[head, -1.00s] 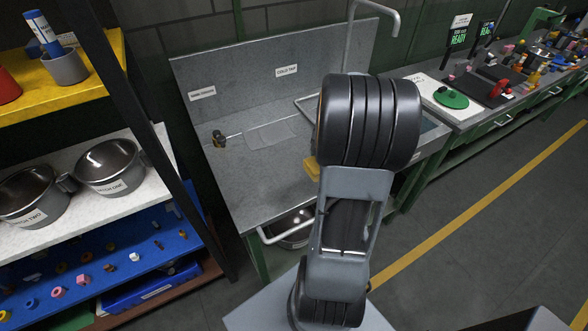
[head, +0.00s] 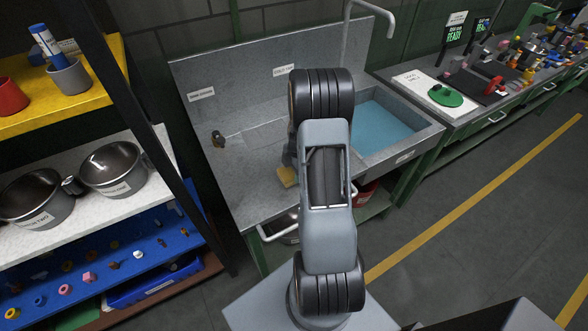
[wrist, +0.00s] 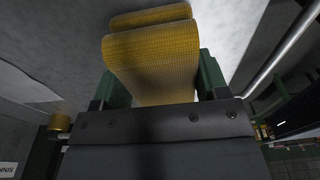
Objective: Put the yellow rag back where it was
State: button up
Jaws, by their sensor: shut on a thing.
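The yellow rag (wrist: 150,60) hangs folded over, with a woven texture, between the green fingers of my gripper (wrist: 160,82) in the wrist view. My gripper is shut on it. In the head view a small yellow patch of the rag (head: 288,176) shows just left of my arm, in front of the grey counter. My arm hides most of the gripper and the rest of the rag there. I cannot tell whether the rag touches the counter.
The grey sink counter (head: 225,165) has a basin of blue water (head: 382,125) at right and a curved faucet (head: 388,18). A brass-coloured knob (head: 218,139) sticks out at left. A shelf with steel pots (head: 112,168) stands at left. A metal bar (wrist: 282,48) passes beside the gripper.

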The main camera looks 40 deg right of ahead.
jog(key=shift+f, duration=0.2)
jog(key=shift+f, duration=0.1)
jog(key=shift+f+b, duration=0.15)
jog(key=shift+b, duration=0.2)
jog(key=o, duration=0.9)
notch_tip(320, 180, up, 12)
jog(key=d+b, duration=0.1)
jog(key=b, duration=0.1)
jog(key=s+a+r+m+t+h, duration=0.1)
jog(key=s+a+r+m+t, duration=0.15)
jog(key=a+r+m, duration=0.75)
jog(key=s+a+r+m+t, duration=0.1)
jog(key=s+a+m+t, duration=0.1)
jog(key=s+a+m, duration=0.4)
jog(key=s+a, duration=0.4)
jog(key=a, duration=0.2)
jog(key=shift+r, duration=0.2)
